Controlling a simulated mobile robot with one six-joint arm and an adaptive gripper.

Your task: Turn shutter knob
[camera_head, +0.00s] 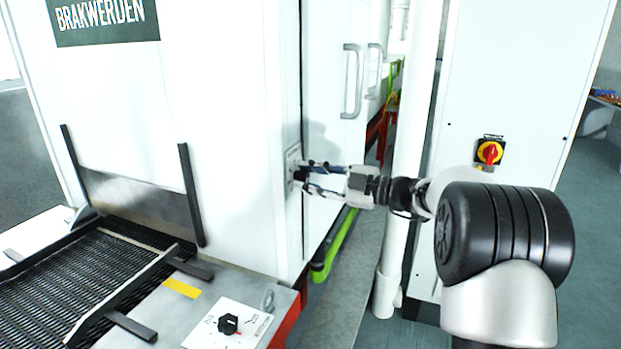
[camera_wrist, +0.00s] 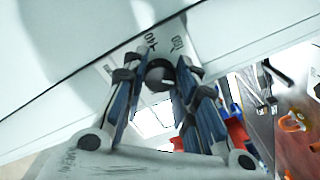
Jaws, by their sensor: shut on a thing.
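A dark round knob (camera_wrist: 159,76) sits on a small pale marked plate on the white machine's side. In the wrist view it lies between the two fingertips of my gripper (camera_wrist: 158,70), and the jaws are shut on it. In the head view my gripper (camera_head: 304,172) reaches in from the right to the same plate (camera_head: 291,160), and its fingers mostly hide the knob. The plate's markings are partly covered and hard to read. Another black knob (camera_head: 228,324) sits on a white labelled plate at the front.
A dark mesh belt (camera_head: 60,285) runs out from the machine at lower left. Door handles (camera_head: 352,82) stand out on the machine's side beyond my gripper. A white pipe (camera_head: 408,150) and a cabinet with a red and yellow switch (camera_head: 489,153) stand near my arm.

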